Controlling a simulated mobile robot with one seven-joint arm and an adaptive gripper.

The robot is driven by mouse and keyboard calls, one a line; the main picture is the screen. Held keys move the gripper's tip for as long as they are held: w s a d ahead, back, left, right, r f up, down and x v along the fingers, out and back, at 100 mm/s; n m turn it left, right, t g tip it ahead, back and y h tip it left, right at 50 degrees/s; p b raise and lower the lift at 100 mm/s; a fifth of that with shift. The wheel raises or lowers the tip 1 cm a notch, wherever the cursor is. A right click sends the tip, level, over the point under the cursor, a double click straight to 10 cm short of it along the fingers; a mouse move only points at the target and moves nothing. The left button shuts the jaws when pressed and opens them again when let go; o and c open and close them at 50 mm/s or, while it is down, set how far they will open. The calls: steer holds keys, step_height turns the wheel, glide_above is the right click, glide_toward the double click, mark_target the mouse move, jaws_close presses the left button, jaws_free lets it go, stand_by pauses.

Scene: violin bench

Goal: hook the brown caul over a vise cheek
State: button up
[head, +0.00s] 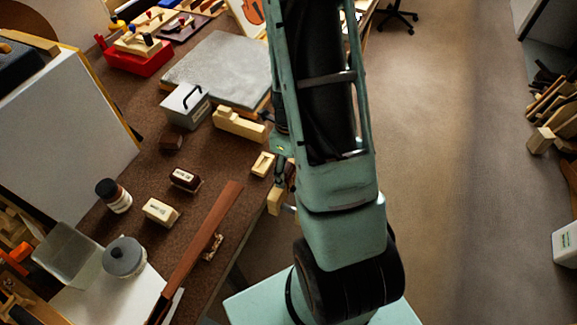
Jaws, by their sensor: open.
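A dark brown block with a pale label (185,179) lies on the brown bench top and seems to be the brown caul. A cream block with a dark label (160,211) lies just below and left of it, apart from it. At the bench's right edge are a pale wooden cheek (263,164) and a second wooden piece (275,201), which look like the vise's cheeks. My arm passes close to the right of them and hides part of the vise. Nothing visible sits over the pale cheek.
A grey metal box with a handle (185,106), a stepped wooden block (239,126) and a small brown block (171,143) stand farther back. A dark bottle (113,195), a grey round-lidded pot (125,257) and a long brown strip (205,245) are nearer.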

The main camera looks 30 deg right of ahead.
step_height(320, 180, up, 12)
stand_by(0.6)
steer(key=shift+w, duration=0.1)
